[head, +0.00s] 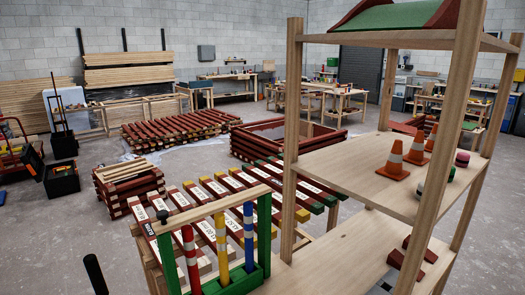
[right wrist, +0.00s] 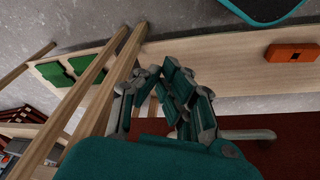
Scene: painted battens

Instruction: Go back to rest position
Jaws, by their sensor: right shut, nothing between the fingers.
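In the right wrist view my right gripper (right wrist: 160,78) shows its teal and grey fingers. It is shut with nothing held, beside slim wooden posts (right wrist: 85,100) and a pale wooden shelf board (right wrist: 225,62). I cannot tell whether it touches the wood. Neither gripper shows in the head view, and my left gripper is in no view.
A wooden shelf unit (head: 345,165) fills the right of the head view, with orange cones (head: 393,162) on a board. A green rack (head: 264,235) with painted battens (head: 221,247) stands before a slatted table (head: 205,190). Concrete floor (head: 45,235) is open at left.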

